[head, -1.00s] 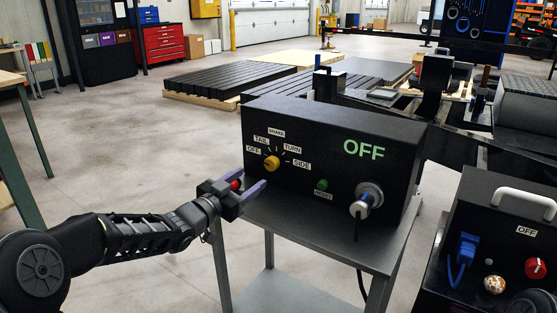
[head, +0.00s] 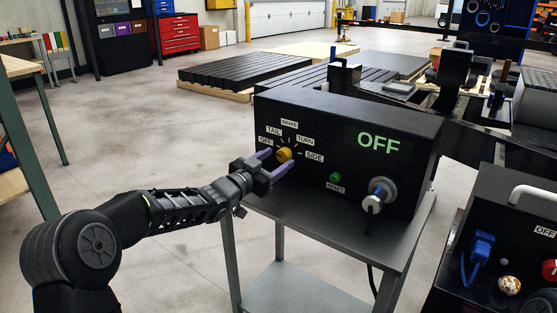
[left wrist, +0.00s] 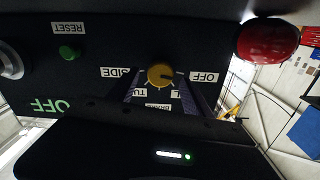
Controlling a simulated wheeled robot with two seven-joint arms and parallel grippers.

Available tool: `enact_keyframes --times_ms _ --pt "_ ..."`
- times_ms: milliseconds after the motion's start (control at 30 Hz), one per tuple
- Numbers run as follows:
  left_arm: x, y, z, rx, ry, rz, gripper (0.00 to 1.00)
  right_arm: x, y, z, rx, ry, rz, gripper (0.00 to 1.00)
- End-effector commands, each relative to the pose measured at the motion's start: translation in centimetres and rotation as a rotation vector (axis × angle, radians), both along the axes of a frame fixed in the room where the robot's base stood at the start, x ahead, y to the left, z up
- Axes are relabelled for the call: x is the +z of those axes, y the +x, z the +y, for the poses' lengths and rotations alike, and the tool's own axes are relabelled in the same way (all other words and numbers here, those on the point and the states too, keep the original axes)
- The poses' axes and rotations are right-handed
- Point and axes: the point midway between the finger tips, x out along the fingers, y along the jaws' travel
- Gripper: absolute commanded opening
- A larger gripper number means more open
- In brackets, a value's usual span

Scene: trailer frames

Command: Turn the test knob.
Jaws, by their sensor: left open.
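The round yellow test knob (head: 284,154) sits on the front of a black test box (head: 330,125). Labels OFF, TAIL, BRAKE, TURN and SIDE surround it. In the left wrist view the picture is upside down, and the knob (left wrist: 160,75) has a dark mark on its OFF-label side. The box display (head: 379,143) reads OFF in green. My left gripper (head: 272,163) is open just in front of the knob. Its purple fingers point at the panel, one to each side of the knob in the wrist view. I cannot tell whether they touch it. My right gripper is out of view.
A grey cart (head: 310,236) carries the box. A second box with a blue plug (head: 482,245) stands at right. A red dome (left wrist: 267,40) shows near the gripper.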

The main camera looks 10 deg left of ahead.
Motion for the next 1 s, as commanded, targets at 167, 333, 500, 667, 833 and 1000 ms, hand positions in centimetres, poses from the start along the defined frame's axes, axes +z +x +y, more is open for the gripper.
enact_keyframes --times_ms 167,333,500,667,833,1000 --pt "-0.05 1.37 -0.57 0.0 -0.001 0.0 0.58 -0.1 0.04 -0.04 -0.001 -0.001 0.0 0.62" --pt "0.02 1.48 -0.57 0.001 0.0 0.0 0.58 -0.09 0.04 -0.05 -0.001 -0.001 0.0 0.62" --pt "0.0 1.47 -0.56 0.001 0.0 0.0 0.52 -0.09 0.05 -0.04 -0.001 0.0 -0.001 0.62" --pt "-0.01 1.46 -0.56 0.001 -0.001 0.0 0.39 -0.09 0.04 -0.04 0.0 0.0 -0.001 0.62" --pt "-0.01 1.45 -0.55 0.001 0.0 0.0 0.25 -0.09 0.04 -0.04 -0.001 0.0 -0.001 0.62" --pt "-0.01 1.45 -0.55 0.0 -0.001 0.0 0.12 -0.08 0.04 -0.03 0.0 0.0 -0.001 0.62"
